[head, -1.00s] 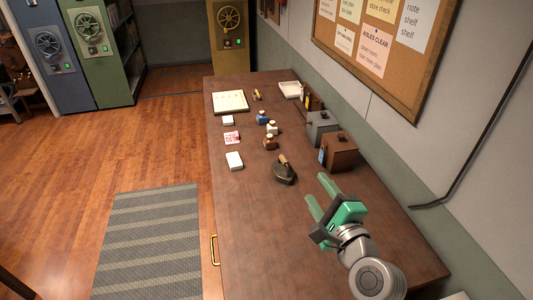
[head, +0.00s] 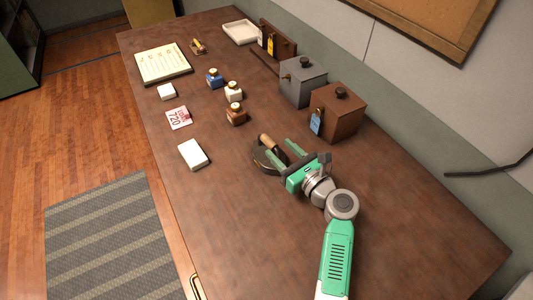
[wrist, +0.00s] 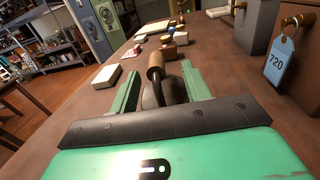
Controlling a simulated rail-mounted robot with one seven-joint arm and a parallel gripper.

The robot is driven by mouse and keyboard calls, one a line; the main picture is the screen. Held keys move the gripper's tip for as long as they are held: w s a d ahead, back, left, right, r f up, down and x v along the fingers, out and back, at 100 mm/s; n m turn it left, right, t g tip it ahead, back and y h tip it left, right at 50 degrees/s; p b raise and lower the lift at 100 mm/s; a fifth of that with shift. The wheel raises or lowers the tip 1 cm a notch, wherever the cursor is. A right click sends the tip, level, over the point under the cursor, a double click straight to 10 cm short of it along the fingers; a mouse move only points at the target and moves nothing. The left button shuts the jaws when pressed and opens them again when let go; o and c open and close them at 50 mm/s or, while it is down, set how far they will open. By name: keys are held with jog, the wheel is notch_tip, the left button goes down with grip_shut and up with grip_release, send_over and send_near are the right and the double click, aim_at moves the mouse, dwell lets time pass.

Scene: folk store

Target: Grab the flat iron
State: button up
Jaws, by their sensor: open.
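The flat iron (head: 262,154) is dark with a brown wooden handle, standing on the brown table (head: 330,210). My green gripper (head: 282,152) is at the iron, its two fingers pointing toward it. In the wrist view the open fingers (wrist: 163,92) lie left and right of the iron, and the iron's handle (wrist: 156,65) rises between them. Much of the iron's body is hidden behind my gripper. I cannot tell whether the fingers touch it.
Three ink bottles (head: 235,113) stand beyond the iron, and a white block (head: 193,155) lies to its left. A grey box (head: 302,82) and a brown box (head: 337,112) with a blue tag stand right, near the wall. The table's near right part is clear.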

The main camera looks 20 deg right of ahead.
jog(key=x, duration=0.1)
jog(key=b+x, duration=0.1)
jog(key=x, duration=0.1)
jog(key=b+x, duration=0.1)
jog(key=x, duration=0.1)
jog(key=shift+w+a+f, duration=0.1)
jog(key=shift+a, duration=0.25)
jog(key=shift+c, duration=0.5)
grip_shut()
dwell(0.4)
